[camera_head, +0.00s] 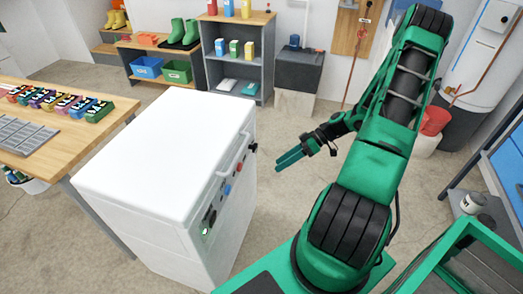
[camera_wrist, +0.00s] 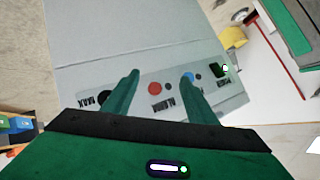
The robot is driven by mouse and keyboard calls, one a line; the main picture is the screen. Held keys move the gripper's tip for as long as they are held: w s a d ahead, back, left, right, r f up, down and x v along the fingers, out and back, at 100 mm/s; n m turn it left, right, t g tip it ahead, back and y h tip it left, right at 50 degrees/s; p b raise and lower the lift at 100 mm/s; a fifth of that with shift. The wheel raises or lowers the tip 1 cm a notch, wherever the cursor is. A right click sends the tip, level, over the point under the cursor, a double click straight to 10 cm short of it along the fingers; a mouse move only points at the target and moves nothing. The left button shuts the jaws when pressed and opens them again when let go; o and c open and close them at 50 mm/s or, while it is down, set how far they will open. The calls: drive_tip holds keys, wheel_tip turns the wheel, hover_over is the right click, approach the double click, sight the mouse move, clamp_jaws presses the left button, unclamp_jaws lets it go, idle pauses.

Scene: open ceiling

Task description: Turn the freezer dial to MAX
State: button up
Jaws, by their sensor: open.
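The white chest freezer (camera_head: 160,140) stands left of my arm, with its control panel on the side facing my gripper. A dark dial (camera_head: 253,147) sits at the panel's far end. In the wrist view a black round part (camera_wrist: 105,95) shows by the word MAX, just left of my left finger; its pointer setting is not readable. My gripper (camera_head: 280,160) is open and empty, apart from the panel in the head view. In the wrist view its fingers (camera_wrist: 160,77) point at the panel, with the red button (camera_wrist: 154,87) between them.
A blue button (camera_wrist: 188,75) and a green-lit switch (camera_wrist: 225,68) sit further right on the panel. A handle (camera_head: 235,155) juts from the freezer's side. A wooden table (camera_head: 40,140) stands left, shelves (camera_head: 238,60) behind. Floor between freezer and arm is clear.

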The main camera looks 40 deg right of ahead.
wheel_tip(320, 180, down, 3)
drive_tip(key=w+d+t+y, duration=0.2)
drive_tip(key=w+t, duration=0.1)
drive_tip(key=t, duration=0.1)
drive_tip(key=t+h, duration=0.1)
drive_tip(key=t, duration=0.6)
approach(253, 147)
drive_tip(key=w+a+f, duration=0.2)
drive_tip(key=w+a, duration=0.1)
drive_tip(key=w, duration=0.3)
drive_tip(key=shift+w+r, duration=0.2)
drive_tip(key=shift+r, duration=0.05)
drive_tip(key=c, duration=1.1)
drive_tip(key=shift+o, duration=0.2)
drive_tip(key=shift+d, duration=0.15)
